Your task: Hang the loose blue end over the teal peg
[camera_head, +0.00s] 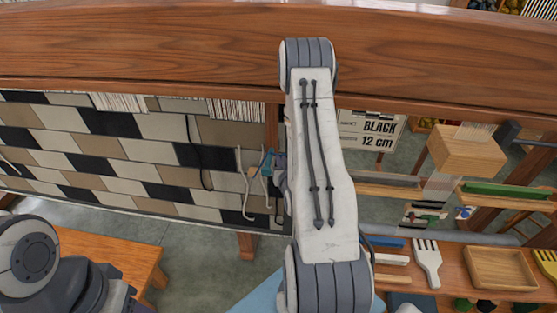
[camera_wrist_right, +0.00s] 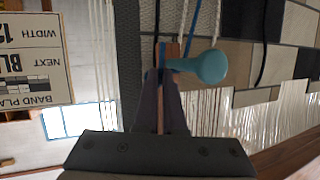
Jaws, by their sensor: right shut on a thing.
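The teal peg (camera_wrist_right: 208,66) has a rounded knob and stands just beyond my right fingertips in the right wrist view. It shows small in the head view (camera_head: 266,163), beside my right arm. The loose blue end (camera_wrist_right: 189,25) is a thin strand that runs past the peg to the pinched fingertips. My right gripper (camera_wrist_right: 161,82) is shut on it, close beside the peg. The exact grip and whether the strand touches the peg are hard to see. My left gripper is out of view; only part of my left arm shows at the lower left.
Pale strands (camera_head: 245,190) and a dark strand (camera_head: 203,155) hang over the checked woven band (camera_head: 110,150). A wooden beam (camera_head: 150,45) crosses above. A label board (camera_head: 368,130) and a tool shelf with a white comb (camera_head: 428,262) are right of my arm.

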